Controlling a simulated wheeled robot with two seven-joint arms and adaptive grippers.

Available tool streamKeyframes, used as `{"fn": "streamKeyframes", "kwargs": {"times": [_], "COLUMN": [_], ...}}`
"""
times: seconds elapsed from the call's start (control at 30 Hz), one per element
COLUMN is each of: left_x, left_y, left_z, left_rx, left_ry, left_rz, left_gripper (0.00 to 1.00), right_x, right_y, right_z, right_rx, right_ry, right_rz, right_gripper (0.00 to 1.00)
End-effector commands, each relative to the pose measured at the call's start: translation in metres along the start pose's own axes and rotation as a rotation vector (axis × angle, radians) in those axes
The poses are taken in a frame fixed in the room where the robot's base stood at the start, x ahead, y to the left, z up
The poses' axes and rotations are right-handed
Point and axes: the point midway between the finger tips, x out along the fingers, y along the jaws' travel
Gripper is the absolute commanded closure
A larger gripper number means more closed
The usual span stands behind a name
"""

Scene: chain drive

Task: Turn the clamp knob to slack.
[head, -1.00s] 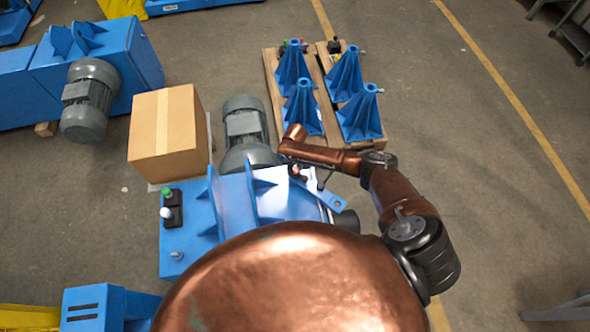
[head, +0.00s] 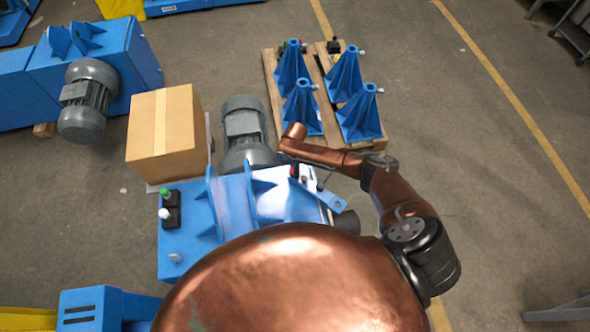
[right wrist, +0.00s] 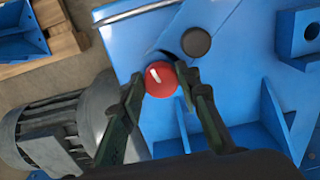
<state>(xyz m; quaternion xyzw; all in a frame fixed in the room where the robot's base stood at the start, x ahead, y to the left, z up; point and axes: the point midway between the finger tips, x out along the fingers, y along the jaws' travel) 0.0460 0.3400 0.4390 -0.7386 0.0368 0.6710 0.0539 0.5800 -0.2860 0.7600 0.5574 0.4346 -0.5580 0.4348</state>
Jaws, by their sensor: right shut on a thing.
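The red clamp knob (right wrist: 158,83) has a white mark on its face, pointing up and slightly left in the right wrist view. It sits on the blue machine housing (right wrist: 240,70). In the head view only a small red part of the knob (head: 293,170) shows. My right gripper (right wrist: 163,80) is shut on the knob, with one finger on each side of it. In the head view my right gripper (head: 306,178) is above the housing's right part. My left gripper is not in view.
A dark round cap (right wrist: 196,42) is close to the knob. A grey motor (head: 243,130) stands behind the housing, beside a cardboard box (head: 160,135). Upright blue ribs (head: 250,195) rise from the housing. Blue stands (head: 360,115) are on pallets farther back.

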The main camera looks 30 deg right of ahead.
Motion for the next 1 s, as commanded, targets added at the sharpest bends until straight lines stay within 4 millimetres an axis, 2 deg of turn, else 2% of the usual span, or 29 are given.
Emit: {"fn": "streamKeyframes", "kwargs": {"times": [0.7, 1.0], "left_x": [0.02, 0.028], "left_y": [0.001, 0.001], "left_z": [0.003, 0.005], "left_rx": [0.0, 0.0], "left_ry": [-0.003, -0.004], "left_rz": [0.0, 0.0], "left_gripper": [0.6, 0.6], "right_x": [0.0, 0.0], "right_y": [0.003, 0.004], "right_z": [-0.004, -0.004], "right_rx": [-0.68, -0.919], "right_ry": [0.004, 0.004], "right_rz": [0.003, 0.002], "right_gripper": [0.94, 0.94]}}
